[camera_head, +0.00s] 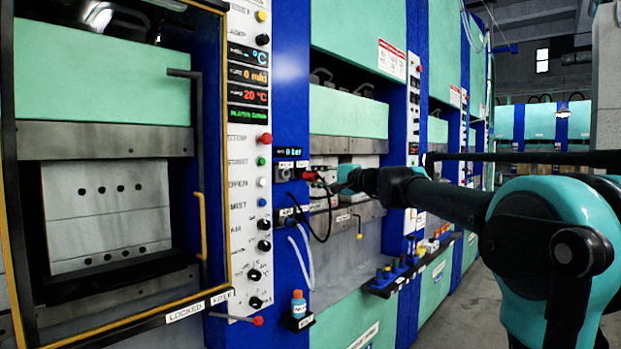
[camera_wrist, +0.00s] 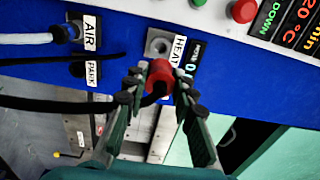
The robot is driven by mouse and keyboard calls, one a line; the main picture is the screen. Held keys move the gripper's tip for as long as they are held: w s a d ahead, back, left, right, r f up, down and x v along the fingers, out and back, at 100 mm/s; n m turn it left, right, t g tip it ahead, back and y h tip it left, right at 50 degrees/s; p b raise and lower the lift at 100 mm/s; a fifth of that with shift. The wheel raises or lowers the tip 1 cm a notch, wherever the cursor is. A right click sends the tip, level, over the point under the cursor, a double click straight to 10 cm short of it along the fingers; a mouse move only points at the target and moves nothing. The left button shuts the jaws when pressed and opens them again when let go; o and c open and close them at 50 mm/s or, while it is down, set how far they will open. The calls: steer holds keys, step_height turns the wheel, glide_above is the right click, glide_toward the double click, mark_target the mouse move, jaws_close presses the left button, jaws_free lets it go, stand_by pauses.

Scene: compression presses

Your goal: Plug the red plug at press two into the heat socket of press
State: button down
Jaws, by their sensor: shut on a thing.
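The red plug (camera_wrist: 160,74) is between the fingertips of my gripper (camera_wrist: 157,90), which is shut on it. A black cable end runs from it between the fingers. The heat socket (camera_wrist: 158,45), a grey metal fitting beside the HEAT label (camera_wrist: 178,50), is just above the plug in the wrist view. Its opening shows, and the plug looks apart from it. In the head view the red plug (camera_head: 309,175) is to the right of the heat socket (camera_head: 284,174) on the blue column, with my gripper (camera_head: 325,184) at its right. The exact gap cannot be told.
A white hose is in the AIR fitting (camera_wrist: 60,34), with the PARK label (camera_wrist: 93,72) nearby. Black cables cross the wrist view's left side. In the head view a bottle (camera_head: 298,304) stands on a small shelf, and a tool ledge (camera_head: 395,280) is lower right.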

mark_target(319, 177)
steer(key=shift+s+a, duration=0.1)
steer(key=shift+s, duration=0.1)
steer(key=shift+a, duration=0.15)
steer(key=shift+x, duration=2.75)
steer(key=shift+x, duration=1.45)
steer(key=c, duration=1.2)
jaws_free()
steer(key=shift+w, duration=0.1)
steer(key=v, duration=1.2)
